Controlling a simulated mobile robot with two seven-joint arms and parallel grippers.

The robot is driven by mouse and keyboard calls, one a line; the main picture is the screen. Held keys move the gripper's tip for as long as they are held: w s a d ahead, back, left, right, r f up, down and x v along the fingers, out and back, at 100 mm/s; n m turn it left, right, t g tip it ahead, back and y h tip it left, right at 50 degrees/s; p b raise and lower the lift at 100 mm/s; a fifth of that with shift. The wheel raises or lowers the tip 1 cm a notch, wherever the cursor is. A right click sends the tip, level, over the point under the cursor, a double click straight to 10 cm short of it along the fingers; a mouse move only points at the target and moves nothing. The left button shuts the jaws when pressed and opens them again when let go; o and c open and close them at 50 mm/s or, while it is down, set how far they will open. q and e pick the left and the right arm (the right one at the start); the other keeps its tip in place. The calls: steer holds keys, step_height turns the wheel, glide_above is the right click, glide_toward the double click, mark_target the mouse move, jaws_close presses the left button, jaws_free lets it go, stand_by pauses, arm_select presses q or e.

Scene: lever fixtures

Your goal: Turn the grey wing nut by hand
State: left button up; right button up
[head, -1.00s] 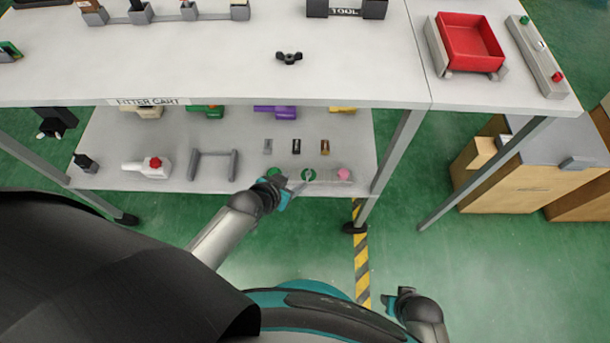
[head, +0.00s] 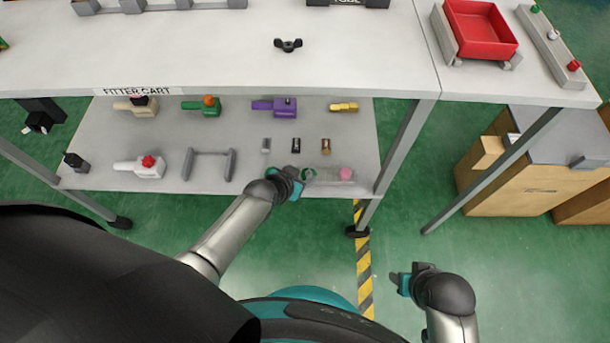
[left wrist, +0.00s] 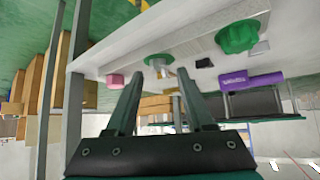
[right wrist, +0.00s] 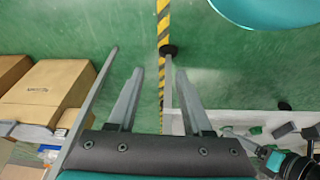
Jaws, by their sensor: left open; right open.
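A small grey wing-like piece on a green round base (left wrist: 158,62) sits on the lower shelf's front strip, between a pink knob (left wrist: 115,80) and a green knob (left wrist: 238,36). In the head view this piece (head: 309,174) is small and partly beside my left gripper (head: 297,184). In the left wrist view the open, empty left fingers (left wrist: 160,74) point at it, with the piece beyond and between the tips. A dark wing-shaped nut (head: 288,45) also stands on the upper top. My right gripper (head: 400,283) is open and empty over the floor, away from the cart.
The lower shelf (head: 110,130) holds a white-bodied red knob (head: 149,162), a grey handle (head: 209,163) and several small fixtures. The upper top's edge overhangs it. A cart leg (head: 405,140) stands right of the strip. A red tray (head: 478,30) is on the right table.

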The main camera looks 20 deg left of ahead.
arm_select(q)
steer(key=shift+b+x, duration=0.5)
steer(key=shift+x, duration=0.5)
arm_select(e)
steer(key=shift+w+r+t, duration=0.15)
steer(key=shift+w+r, duration=0.05)
steer(key=shift+r, duration=0.5)
steer(key=shift+w+r+t, duration=0.15)
steer(key=shift+w+r, duration=0.05)
steer(key=shift+r, duration=0.5)
arm_select(q)
steer(key=shift+c, duration=0.2)
jaws_close()
